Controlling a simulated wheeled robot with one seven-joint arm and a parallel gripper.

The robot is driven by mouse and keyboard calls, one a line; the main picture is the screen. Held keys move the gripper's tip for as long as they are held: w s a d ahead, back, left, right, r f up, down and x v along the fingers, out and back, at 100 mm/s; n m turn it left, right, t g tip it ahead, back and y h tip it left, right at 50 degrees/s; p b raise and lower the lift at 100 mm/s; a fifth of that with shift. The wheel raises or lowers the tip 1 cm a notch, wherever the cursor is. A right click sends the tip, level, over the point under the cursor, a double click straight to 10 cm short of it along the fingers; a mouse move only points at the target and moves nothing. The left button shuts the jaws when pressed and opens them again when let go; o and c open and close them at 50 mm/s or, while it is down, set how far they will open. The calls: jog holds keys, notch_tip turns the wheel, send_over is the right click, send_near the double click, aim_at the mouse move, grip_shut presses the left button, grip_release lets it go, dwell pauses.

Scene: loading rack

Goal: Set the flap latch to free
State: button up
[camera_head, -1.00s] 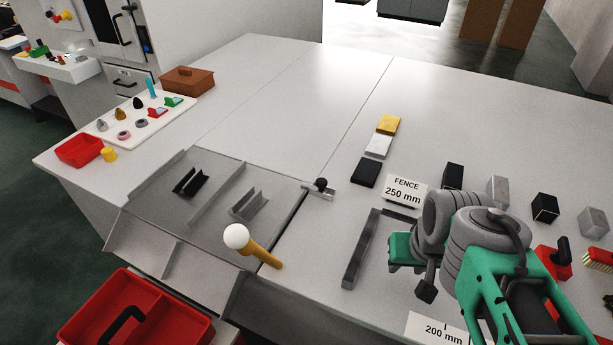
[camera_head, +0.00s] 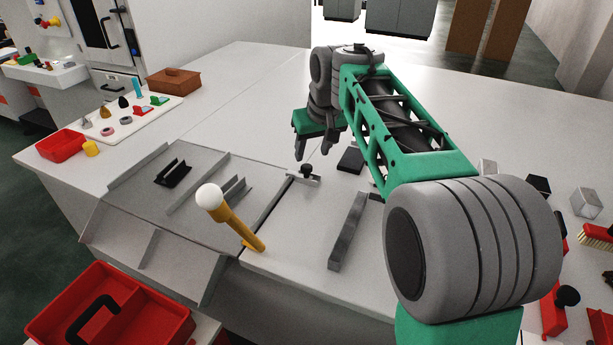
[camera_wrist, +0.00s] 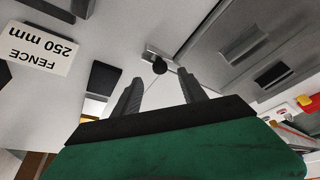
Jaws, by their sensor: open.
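The flap latch (camera_head: 303,177) is a small metal bar with a black knob at the upper right corner of the grey flap panel (camera_head: 150,215). In the wrist view the latch knob (camera_wrist: 160,66) lies just beyond and between my fingertips. My gripper (camera_head: 313,156) is open and empty, above and slightly behind the latch in the head view. The open fingers also show in the wrist view (camera_wrist: 160,80). They appear apart from the knob. I cannot tell the latch's setting.
A yellow lever (camera_head: 238,228) with a white ball stands at the panel's near right. A metal fence bar (camera_head: 348,232) lies right of the latch. A dark block (camera_head: 350,160) sits close to the gripper. A red tray (camera_head: 110,310) is at the front left.

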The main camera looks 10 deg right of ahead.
aim_at(307, 166)
jog(key=x, duration=0.7)
jog(key=shift+w+f, duration=0.2)
jog(key=shift+w, duration=0.25)
jog(key=shift+c, duration=0.4)
grip_shut()
dwell(0.5)
